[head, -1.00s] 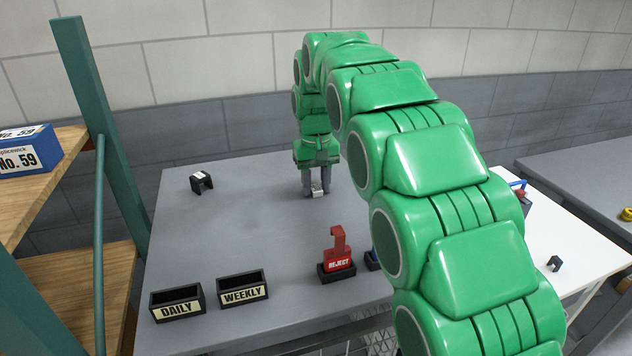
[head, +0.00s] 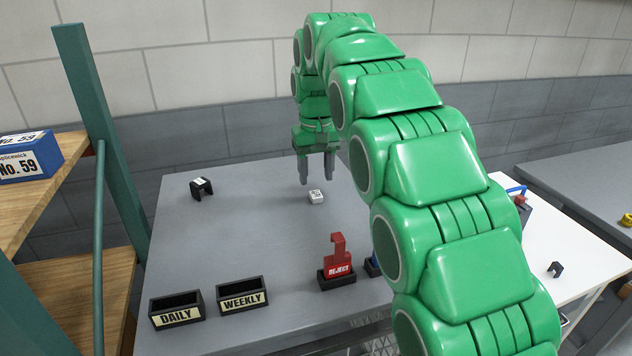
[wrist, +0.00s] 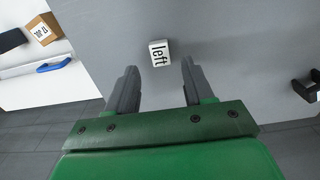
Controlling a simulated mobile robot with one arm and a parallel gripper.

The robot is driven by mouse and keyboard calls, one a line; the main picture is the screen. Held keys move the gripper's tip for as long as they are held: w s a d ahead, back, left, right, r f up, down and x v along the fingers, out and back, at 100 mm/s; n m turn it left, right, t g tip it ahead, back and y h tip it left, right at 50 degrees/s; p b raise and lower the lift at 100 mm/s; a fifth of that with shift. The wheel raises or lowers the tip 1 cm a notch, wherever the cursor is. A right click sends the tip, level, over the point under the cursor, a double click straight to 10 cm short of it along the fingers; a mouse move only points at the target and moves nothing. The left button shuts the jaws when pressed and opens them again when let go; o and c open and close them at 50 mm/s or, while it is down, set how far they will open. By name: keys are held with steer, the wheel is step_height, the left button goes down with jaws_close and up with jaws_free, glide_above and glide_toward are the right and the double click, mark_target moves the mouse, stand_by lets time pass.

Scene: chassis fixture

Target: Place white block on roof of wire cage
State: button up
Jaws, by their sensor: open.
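The white block (head: 316,197) lies on the grey table (head: 240,240) near its middle. In the wrist view the white block (wrist: 160,53) shows dark lettering reading "left". My gripper (head: 317,181) is open and empty above the block, with a gap between fingertips and block. In the wrist view the block shows between and just beyond the two fingertips (wrist: 159,66). A bit of wire mesh (head: 380,346) shows below the table's front edge; I cannot tell whether it is the wire cage. No cage roof is clearly in view, and my arm covers part of the scene.
A black bracket-like piece (head: 201,188) is left of the block. DAILY (head: 176,310) and WEEKLY (head: 241,294) trays and a red REJECT piece (head: 338,262) in a black holder line the front. Shelves (head: 75,265) stand left. A white table (head: 560,235) is right.

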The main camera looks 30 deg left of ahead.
mark_target(317, 194)
steer(key=shift+r, duration=1.45)
steer(key=shift+d, duration=0.15)
steer(key=s+d+m, duration=0.3)
steer(key=s+d, duration=0.1)
steer(key=d, duration=1.1)
steer(key=s+d+m, duration=0.2)
steer(key=s+d, duration=0.2)
steer(key=d, duration=1.1)
steer(key=s+d+f+m, duration=0.1)
steer(key=s+d+f, duration=0.2)
steer(key=s, duration=0.6)
steer(key=s+d+f+m+g, duration=0.1)
steer(key=s+d+f, duration=0.3)
steer(key=s+d, duration=0.4)
steer(key=s+d+f+m, duration=0.2)
steer(key=s+d+f, duration=0.2)
steer(key=s, duration=0.5)
steer(key=shift+s+d+f+g, duration=0.2)
steer(key=shift+s+d+g, duration=0.15)
steer(key=shift+d, duration=0.55)
